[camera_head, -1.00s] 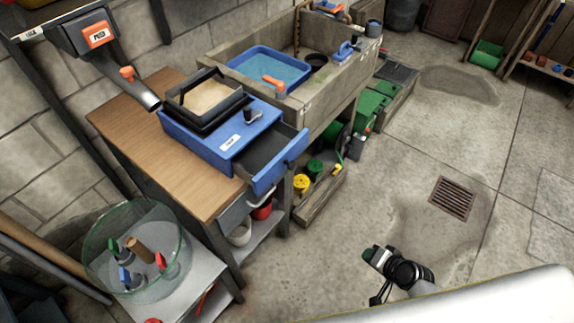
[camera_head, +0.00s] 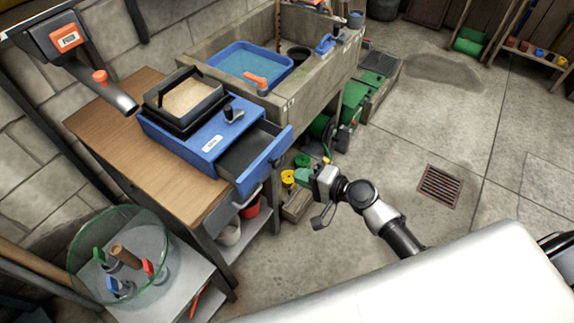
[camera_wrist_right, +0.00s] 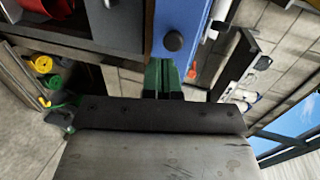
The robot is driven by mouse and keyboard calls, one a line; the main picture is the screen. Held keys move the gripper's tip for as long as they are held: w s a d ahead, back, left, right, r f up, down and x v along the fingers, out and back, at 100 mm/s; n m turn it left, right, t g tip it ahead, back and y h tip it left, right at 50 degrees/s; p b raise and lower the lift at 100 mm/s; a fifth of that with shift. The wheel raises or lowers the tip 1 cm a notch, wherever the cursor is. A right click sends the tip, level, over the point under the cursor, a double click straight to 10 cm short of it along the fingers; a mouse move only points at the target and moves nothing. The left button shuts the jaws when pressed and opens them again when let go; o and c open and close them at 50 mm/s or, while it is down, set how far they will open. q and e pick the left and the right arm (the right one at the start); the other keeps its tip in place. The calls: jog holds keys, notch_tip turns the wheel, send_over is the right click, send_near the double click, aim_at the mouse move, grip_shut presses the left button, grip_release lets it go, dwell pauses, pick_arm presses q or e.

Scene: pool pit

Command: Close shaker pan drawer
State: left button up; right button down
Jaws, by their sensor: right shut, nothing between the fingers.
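The blue shaker (camera_head: 183,141) stands on the wooden-topped bench, with a black-framed sieve (camera_head: 188,92) of sand on top. Its pan drawer (camera_head: 245,155) is pulled out, showing a dark, empty-looking inside and a blue front panel (camera_head: 266,162). The blue front also shows in the right wrist view (camera_wrist_right: 188,22), with a dark round knob (camera_wrist_right: 173,41). My right gripper (camera_head: 303,177) is shut and empty, with green fingertips (camera_wrist_right: 160,78) pointing at the panel. It is just in front of the drawer; I cannot tell whether they touch. My left gripper is out of view.
A concrete sink (camera_head: 305,85) with a blue tub (camera_head: 250,66) adjoins the bench at the back. A glass bowl (camera_head: 125,255) stands on a low side table. A spout (camera_head: 115,95) hangs over the bench. The floor around the drain (camera_head: 440,186) is clear.

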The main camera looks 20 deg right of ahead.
aim_at(257, 151)
jog(key=w+a+p, duration=0.1)
jog(key=w+a, duration=0.2)
jog(key=shift+w, duration=0.25)
jog(key=w+a+b, duration=0.1)
jog(key=w+a, duration=0.3)
jog(key=w, duration=0.1)
jog(key=w+a+b, duration=0.1)
jog(key=w+a, duration=0.1)
jog(key=shift+w+f+b, duration=0.1)
jog(key=shift+w+b, duration=0.25)
jog(key=shift+w, duration=0.05)
jog(key=shift+r, duration=0.3)
jog(key=shift+a, duration=0.1)
